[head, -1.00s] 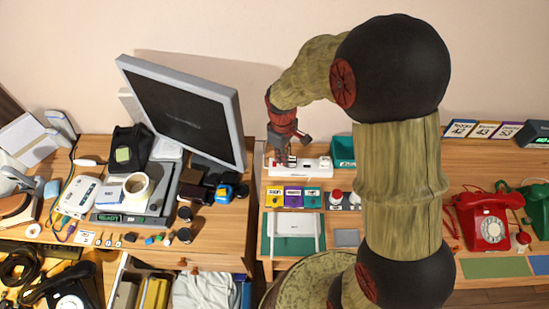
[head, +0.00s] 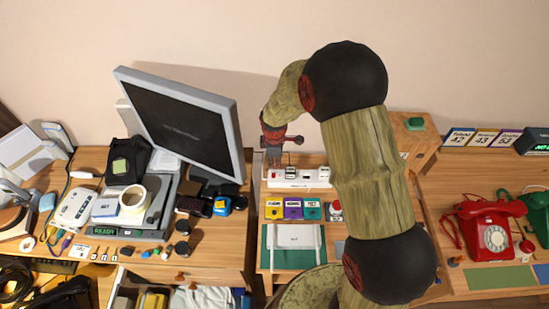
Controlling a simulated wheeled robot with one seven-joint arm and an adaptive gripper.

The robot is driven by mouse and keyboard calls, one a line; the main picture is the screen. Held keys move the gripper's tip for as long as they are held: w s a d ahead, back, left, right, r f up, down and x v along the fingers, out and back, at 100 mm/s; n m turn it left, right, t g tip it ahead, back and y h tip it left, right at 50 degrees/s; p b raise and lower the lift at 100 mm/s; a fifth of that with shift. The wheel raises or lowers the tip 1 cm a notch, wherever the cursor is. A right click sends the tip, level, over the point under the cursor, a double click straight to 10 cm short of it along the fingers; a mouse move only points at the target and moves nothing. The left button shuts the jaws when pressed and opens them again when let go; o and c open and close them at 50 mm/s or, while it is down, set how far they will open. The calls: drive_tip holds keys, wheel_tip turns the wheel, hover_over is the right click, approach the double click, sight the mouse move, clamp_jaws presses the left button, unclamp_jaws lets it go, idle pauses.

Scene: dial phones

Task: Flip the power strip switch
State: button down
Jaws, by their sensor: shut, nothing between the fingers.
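The white power strip (head: 300,184) lies along the back of the middle desk, with plugs standing in its sockets. Its left end is near my gripper, and the state of its switch is too small to tell. My gripper (head: 274,163), dark with red parts, points down just above and behind the left end of the strip. It is shut and empty. I cannot tell whether the fingertips touch the strip.
A monitor (head: 180,122) stands close on the left. In front of the strip are coloured labelled blocks (head: 293,208) and a white tray on a green mat (head: 271,260). A wooden box with a green button (head: 414,124) and a red phone (head: 490,230) are on the right.

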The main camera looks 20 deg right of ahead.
sight(275, 177)
drive_tip(key=f, duration=0.2)
drive_tip(key=f+b, duration=0.1)
drive_tip(key=f, duration=0.1)
drive_tip(key=w+f, duration=0.1)
drive_tip(key=f, duration=0.2)
drive_tip(key=shift+d, duration=0.15)
drive_tip(key=shift+w+d+f+g+p, duration=0.2)
drive_tip(key=shift+f+g+p, duration=0.15)
drive_tip(key=shift+g+p, duration=0.45)
drive_tip(key=shift+w+f, duration=0.15)
drive_tip(key=shift+f, duration=0.05)
drive_tip(key=shift+s+f, duration=0.15)
drive_tip(key=shift+s, duration=0.1)
drive_tip(key=shift+s+a+f+p, duration=0.1)
drive_tip(key=shift+s+a+p, duration=0.05)
drive_tip(key=shift+s, duration=0.25)
drive_tip(key=shift+s+a+f+p, duration=0.1)
drive_tip(key=shift+s+p, duration=0.05)
drive_tip(key=shift+s, duration=0.2)
drive_tip(key=shift+r, duration=0.5)
drive_tip(key=w+r+p, duration=0.3)
drive_tip(key=r, duration=1.1)
drive_tip(key=shift+w+d+t, duration=0.15)
drive_tip(key=shift+d+t, duration=0.15)
drive_tip(key=shift+d, duration=0.1)
